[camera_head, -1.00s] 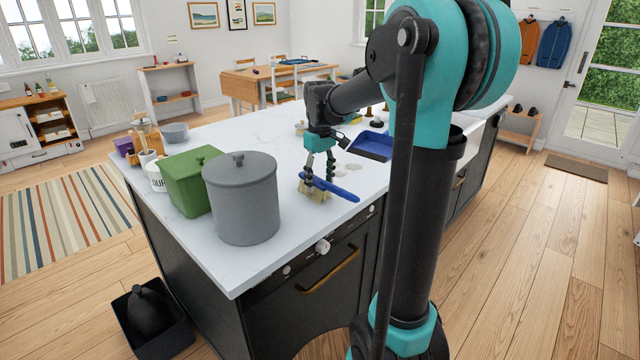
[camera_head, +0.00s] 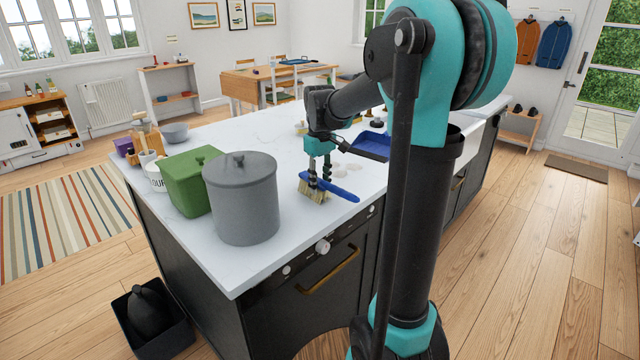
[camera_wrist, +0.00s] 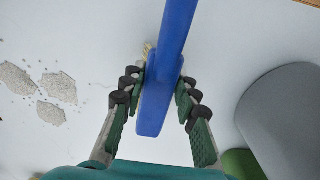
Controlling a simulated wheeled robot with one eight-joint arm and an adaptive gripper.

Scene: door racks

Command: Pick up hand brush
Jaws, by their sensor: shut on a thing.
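The hand brush (camera_head: 340,191) has a blue handle and back with pale bristles (camera_head: 311,192). It is on or just above the white counter near its front edge, bristles down; I cannot tell if they touch the top. My gripper (camera_head: 320,186) points down over the brush with its fingers on both sides of the blue body. In the wrist view the blue brush (camera_wrist: 165,65) runs up between the fingers of my gripper (camera_wrist: 160,98), which are shut on it. The bristles are mostly hidden there.
A grey lidded pot (camera_head: 241,198) and a green box (camera_head: 190,180) stand left of the brush on the counter (camera_head: 262,262). A blue dustpan (camera_head: 371,146) lies behind it. Pale crumb patches (camera_wrist: 52,98) show beside the brush in the wrist view.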

